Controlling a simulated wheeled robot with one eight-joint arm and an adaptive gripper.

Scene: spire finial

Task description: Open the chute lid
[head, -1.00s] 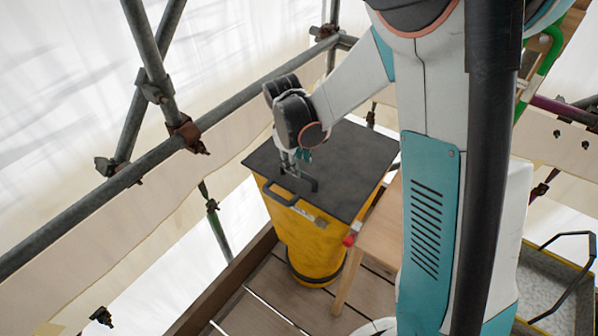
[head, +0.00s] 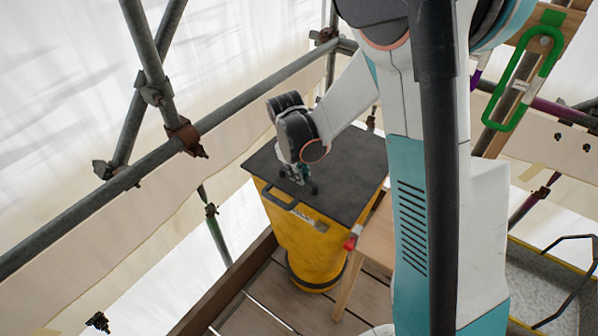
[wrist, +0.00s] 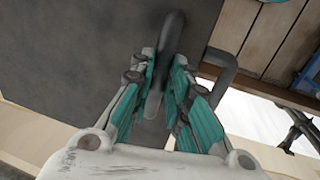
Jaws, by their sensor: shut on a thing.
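The chute lid (head: 345,160) is a flat dark grey square on top of the yellow chute (head: 312,250), lying level as far as I can see. It also fills the upper left of the wrist view (wrist: 70,50). My gripper (head: 297,182) is down at the lid's top, near its front left part. In the wrist view my gripper (wrist: 163,85) has its teal fingers on both sides of a dark bar handle (wrist: 172,40), shut on it. A second dark loop handle (head: 278,196) sits at the chute's front edge, free of the fingers; it shows in the wrist view (wrist: 226,72).
A wooden stool (head: 372,240) stands close right of the chute, with a red item (head: 350,243) between them. Scaffold pipes (head: 100,205) run along the left. A green carabiner (head: 550,60) hangs upper right. A grey tray (head: 540,275) with a yellow rim lies lower right.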

